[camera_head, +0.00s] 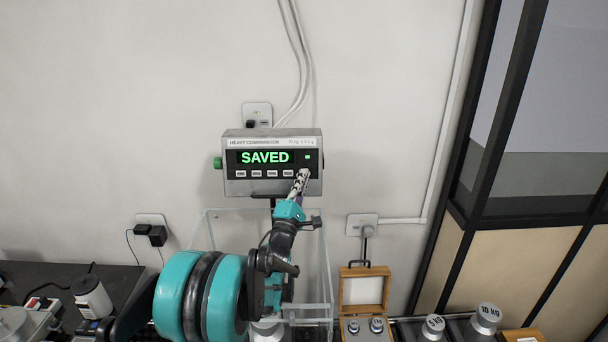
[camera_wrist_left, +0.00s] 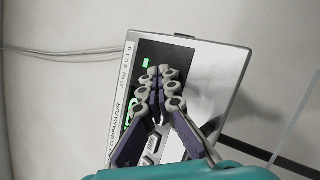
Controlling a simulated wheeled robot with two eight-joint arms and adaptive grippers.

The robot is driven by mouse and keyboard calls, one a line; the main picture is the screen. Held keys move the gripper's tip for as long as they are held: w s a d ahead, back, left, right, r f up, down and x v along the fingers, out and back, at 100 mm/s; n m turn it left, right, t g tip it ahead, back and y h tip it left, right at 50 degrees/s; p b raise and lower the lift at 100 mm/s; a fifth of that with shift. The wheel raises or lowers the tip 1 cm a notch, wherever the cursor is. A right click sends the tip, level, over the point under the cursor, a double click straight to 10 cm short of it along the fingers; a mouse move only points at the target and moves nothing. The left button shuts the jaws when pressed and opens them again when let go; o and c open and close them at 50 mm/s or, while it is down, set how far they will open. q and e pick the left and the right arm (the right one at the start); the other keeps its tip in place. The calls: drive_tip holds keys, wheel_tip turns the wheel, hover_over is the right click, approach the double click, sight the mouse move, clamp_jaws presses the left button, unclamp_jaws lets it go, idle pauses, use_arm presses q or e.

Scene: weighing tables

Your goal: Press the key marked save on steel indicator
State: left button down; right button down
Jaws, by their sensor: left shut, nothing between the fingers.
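In the left wrist view the closed fingers (camera_wrist_left: 163,75) lie in front of the indicator face (camera_wrist_left: 215,70), hiding part of the display and keys. My right gripper is not in view.
A clear-walled box (camera_head: 325,262) stands below the indicator, behind my left arm. A wooden case with weights (camera_head: 362,290) and larger steel weights (camera_head: 487,318) stand at the lower right. A dark table (camera_head: 50,275) with a white jar (camera_head: 92,296) is at left.

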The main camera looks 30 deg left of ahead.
use_arm(q)
drive_tip(key=shift+s+d, duration=0.1)
drive_tip(key=shift+s+d+r, duration=0.25)
drive_tip(key=shift+s+d, duration=0.05)
drive_tip(key=shift+s, duration=0.3)
drive_tip(key=s, duration=0.1)
drive_tip(key=s+d+r, duration=0.1)
drive_tip(key=s+d, duration=0.1)
drive_tip(key=s, duration=0.1)
drive_tip(key=shift+d+r+p, duration=0.15)
drive_tip(key=shift+d+p, duration=0.1)
drive_tip(key=shift+p, duration=0.1)
idle(0.8)
